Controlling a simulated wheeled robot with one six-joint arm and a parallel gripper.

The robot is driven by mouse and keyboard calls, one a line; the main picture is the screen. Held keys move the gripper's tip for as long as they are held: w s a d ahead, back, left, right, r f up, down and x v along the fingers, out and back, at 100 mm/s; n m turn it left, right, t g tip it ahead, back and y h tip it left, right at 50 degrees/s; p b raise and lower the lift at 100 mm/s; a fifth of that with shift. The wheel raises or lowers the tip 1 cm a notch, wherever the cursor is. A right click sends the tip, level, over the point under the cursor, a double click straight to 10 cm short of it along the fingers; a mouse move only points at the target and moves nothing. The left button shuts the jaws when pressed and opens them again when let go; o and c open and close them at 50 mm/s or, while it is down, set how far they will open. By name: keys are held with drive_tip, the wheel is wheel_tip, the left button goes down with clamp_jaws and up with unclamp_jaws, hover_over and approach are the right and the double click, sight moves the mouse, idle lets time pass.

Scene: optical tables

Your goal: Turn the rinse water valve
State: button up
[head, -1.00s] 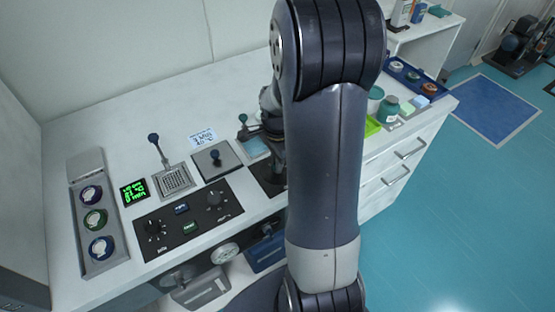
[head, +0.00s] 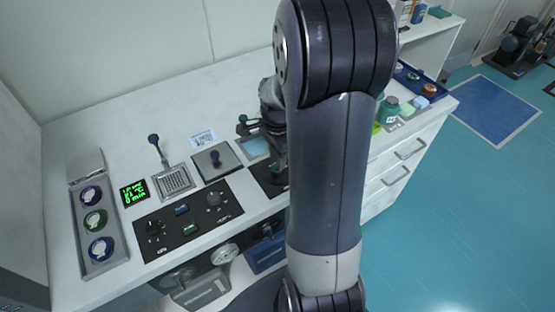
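No part is readably labelled as the rinse water valve. A small tap with a green knob (head: 243,119) stands at the back right of the bench beside a pale blue basin (head: 255,147), and may be it. My gripper (head: 277,184) points down over a small black panel (head: 262,177) at the bench's front, in front of the basin. Its fingers are small, dark and partly behind my arm, so I cannot tell whether they are open or touch anything.
A black panel with knobs (head: 188,222), a lit green display (head: 134,192), a blue-knobbed lever (head: 154,140) and a tray of three round pieces (head: 97,218) lie left. Bottles and a blue tray (head: 408,77) stand right. A white gauge (head: 225,254) is on the front.

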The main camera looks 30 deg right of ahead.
wheel_tip(320, 180, up, 8)
drive_tip(key=shift+r, duration=0.25)
wheel_tip(320, 180, down, 11)
drive_tip(key=shift+r, duration=0.1)
idle(0.7)
